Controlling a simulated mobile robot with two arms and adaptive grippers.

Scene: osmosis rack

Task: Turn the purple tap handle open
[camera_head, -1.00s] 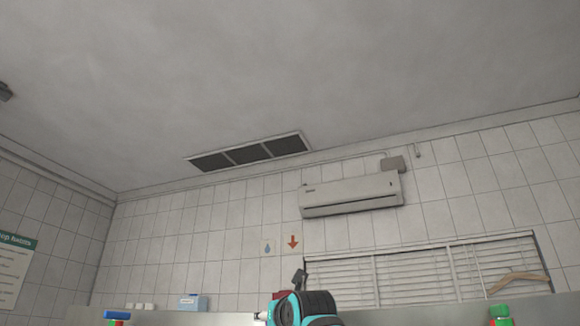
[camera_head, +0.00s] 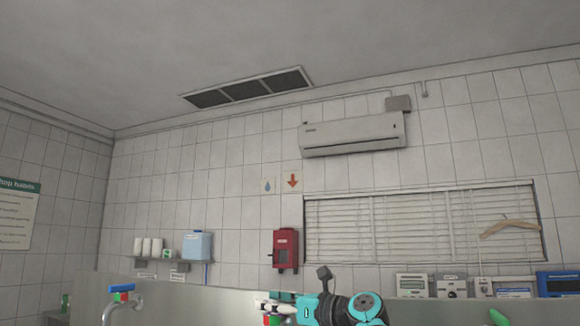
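No purple tap handle can be made out in this view. A curved tap (camera_head: 137,302) with a blue handle (camera_head: 121,288) stands at the lower left; small red and green parts show at the handle.
A grey panel (camera_head: 200,298) runs along the bottom. Behind it are a red wall box (camera_head: 285,248), a blue container (camera_head: 198,245) on a shelf, and several instruments (camera_head: 412,285) at right. A green part (camera_head: 499,317) shows at the lower right edge.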

